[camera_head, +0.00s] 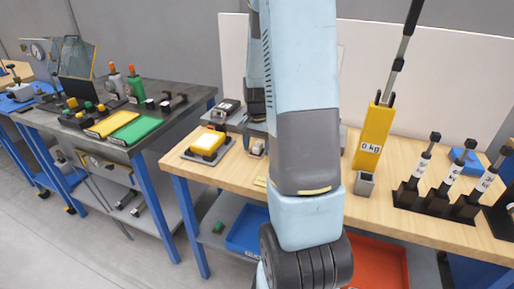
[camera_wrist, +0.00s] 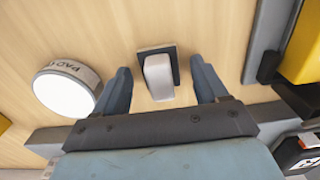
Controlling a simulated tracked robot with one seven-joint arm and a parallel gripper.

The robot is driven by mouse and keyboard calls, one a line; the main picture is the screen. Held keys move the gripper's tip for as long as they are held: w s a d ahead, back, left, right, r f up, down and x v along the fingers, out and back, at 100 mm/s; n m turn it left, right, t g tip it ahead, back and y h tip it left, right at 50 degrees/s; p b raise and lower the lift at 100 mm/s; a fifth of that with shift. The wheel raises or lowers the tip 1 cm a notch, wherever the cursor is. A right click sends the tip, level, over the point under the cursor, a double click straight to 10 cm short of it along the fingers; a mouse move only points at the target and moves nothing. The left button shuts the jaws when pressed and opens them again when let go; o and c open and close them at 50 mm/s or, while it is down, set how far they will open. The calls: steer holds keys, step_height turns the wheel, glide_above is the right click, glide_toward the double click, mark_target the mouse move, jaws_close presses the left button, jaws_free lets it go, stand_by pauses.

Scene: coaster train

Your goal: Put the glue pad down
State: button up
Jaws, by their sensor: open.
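In the wrist view my gripper (camera_wrist: 160,82) is open, its two dark fingers apart over the wooden bench top (camera_wrist: 110,25). Between the fingers is a small pale grey block (camera_wrist: 158,78) on a dark square base; I see a gap on each side of it. Left of the left finger is a round pad (camera_wrist: 64,95) with a white top and a grey side lettered "PAD"; the rest of its lettering is unclear. I cannot tell for sure which of the two is the glue pad.
A yellow "0 kg" holder (camera_head: 372,137) and black-based stands (camera_head: 438,199) are at right. A dark side table (camera_head: 165,92) with tools is further left.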

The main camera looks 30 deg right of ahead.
mark_target(257, 145)
step_height(257, 145, up, 11)
steer(key=s+a+r+n+t, duration=0.2)
steer(key=s+a+r+n, duration=0.3)
steer(key=s+a+r, duration=0.2)
steer(key=s+a+r+n+t, duration=0.3)
steer(key=s+a+r+n, duration=0.2)
steer(key=s+a, duration=0.5)
step_height(257, 145, up, 2)
steer(key=shift+s+a+r+n+t, duration=0.3)
steer(key=shift+s+n, duration=0.1)
steer(key=shift+s, duration=0.8)
